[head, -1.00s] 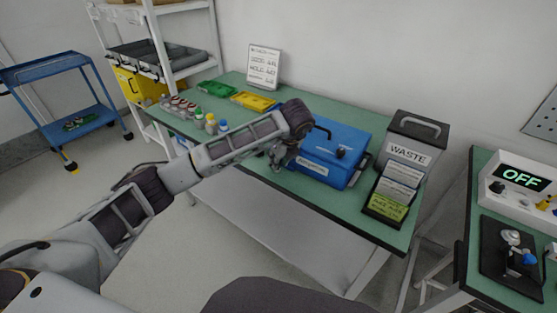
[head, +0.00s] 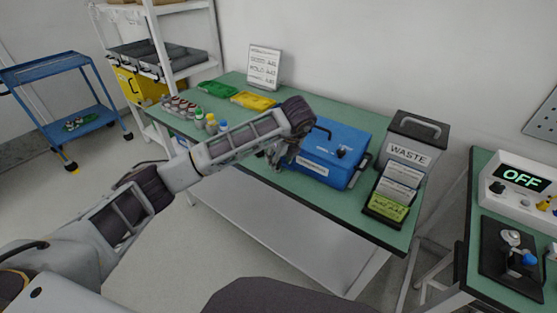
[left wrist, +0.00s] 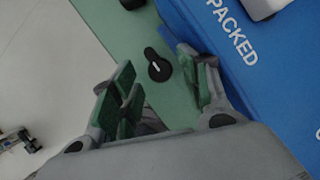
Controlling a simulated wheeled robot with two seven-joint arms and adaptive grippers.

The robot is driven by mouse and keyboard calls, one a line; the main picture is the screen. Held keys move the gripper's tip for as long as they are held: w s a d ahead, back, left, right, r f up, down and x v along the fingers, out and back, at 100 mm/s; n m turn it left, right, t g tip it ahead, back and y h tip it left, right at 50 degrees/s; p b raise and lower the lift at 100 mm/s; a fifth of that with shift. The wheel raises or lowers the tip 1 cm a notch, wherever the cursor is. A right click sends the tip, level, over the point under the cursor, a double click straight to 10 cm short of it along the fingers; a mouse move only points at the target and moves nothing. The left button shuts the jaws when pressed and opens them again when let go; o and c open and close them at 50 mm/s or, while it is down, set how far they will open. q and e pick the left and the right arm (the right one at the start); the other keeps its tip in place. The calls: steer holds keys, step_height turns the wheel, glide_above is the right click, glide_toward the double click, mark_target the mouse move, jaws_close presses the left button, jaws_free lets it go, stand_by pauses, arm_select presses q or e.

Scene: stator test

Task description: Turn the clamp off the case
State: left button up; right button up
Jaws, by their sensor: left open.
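The blue case (head: 340,140) stands on the green table and has a black handle and a small black knob (head: 341,152) on it. In the left wrist view the case (left wrist: 215,55) bears the word "PACKED". A black lever-like piece with a white mark, seemingly the clamp (left wrist: 158,66), shows beside the case's edge, between my finger pads in the picture. I cannot tell whether the pads touch it. My left gripper (head: 274,158) is at the case's left side, with its fingers (left wrist: 157,76) apart and nothing gripped. My arm hides the case's left end. My right gripper is out of view.
A waste bin (head: 412,140) and a card holder (head: 390,195) stand right of the case. An instrument reading OFF (head: 520,180) is on the right table.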

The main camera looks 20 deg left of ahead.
arm_select(q)
steer(key=v, duration=0.6)
steer(key=shift+s+r, duration=0.2)
steer(key=shift+r, duration=0.1)
steer(key=shift+d, duration=0.15)
stand_by(0.6)
